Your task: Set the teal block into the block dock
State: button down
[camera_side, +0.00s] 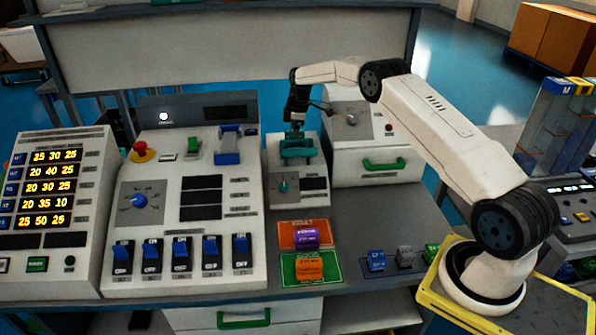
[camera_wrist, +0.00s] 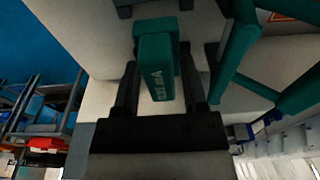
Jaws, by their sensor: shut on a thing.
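The teal block (camera_wrist: 160,75), with pale lettering on its face, stands between the two dark fingers of my gripper (camera_wrist: 168,85) in the wrist view. My gripper is shut on it. In the side view my gripper (camera_side: 296,128) points down over the white console at the middle back. Teal parts (camera_side: 297,148) show right under it there; block and surroundings merge at this size. A teal frame (camera_wrist: 236,60) stands just right of the gripper in the wrist view. It may be the block dock, but I cannot tell for sure. Whether the block touches it is unclear.
The console below has a teal knob (camera_side: 285,186). A white box with a green handle (camera_side: 384,164) stands close on the right. A switch panel (camera_side: 180,215) with a blue lever (camera_side: 228,146) stands left. Orange (camera_side: 303,234) and green (camera_side: 310,268) pads lie in front.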

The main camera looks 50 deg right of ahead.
jog(key=shift+f, duration=0.55)
jog(key=shift+c, duration=0.7)
grip_release()
jog(key=shift+r, duration=0.1)
notch_tip(320, 180, up, 13)
jog(key=s+d, duration=0.1)
dwell(0.7)
